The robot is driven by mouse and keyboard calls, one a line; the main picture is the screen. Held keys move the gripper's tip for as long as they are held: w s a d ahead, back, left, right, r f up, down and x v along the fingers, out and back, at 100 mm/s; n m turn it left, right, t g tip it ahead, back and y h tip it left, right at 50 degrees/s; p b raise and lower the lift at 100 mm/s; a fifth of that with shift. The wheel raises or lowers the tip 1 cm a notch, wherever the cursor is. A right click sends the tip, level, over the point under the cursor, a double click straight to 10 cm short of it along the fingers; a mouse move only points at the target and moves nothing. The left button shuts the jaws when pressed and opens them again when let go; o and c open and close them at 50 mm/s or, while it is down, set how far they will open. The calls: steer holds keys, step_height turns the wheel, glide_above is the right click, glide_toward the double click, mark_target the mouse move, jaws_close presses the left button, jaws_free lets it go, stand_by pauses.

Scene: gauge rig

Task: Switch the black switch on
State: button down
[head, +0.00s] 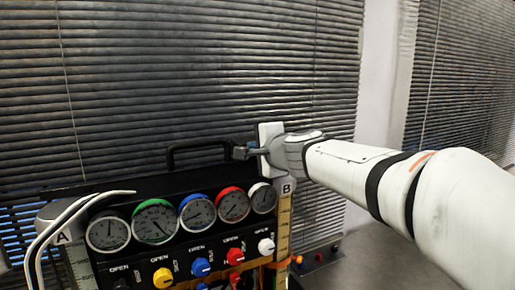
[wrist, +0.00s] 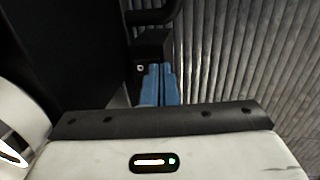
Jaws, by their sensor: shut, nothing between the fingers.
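The gauge rig is a black box (head: 140,190) with a row of round dials in the head view. Below the dials are coloured knobs; a black knob (head: 121,284) sits at the lower left, cut by the frame edge. I cannot make out for certain which part is the black switch. My gripper (head: 240,153) is above the rig's right part, near its top handle, apart from the knobs. In the wrist view its blue fingers (wrist: 160,84) are shut together with nothing between them.
A black handle (head: 205,152) rises from the rig's top. Pale cables (head: 60,225) loop at its left. Yellow (head: 163,278), blue (head: 200,267), red (head: 235,256) and white (head: 266,245) knobs line the front. Window blinds (head: 180,70) stand behind.

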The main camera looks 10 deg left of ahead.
steer(key=shift+w+a, duration=0.2)
steer(key=shift+w, duration=0.05)
steer(key=shift+r, duration=0.1)
steer(key=shift+s+d+r, duration=0.15)
steer(key=s+d+r+p, duration=0.3)
steer(key=s+d+r, duration=0.3)
steer(key=s+r, duration=0.2)
steer(key=shift+s+d, duration=0.3)
steer(key=shift+s, duration=0.15)
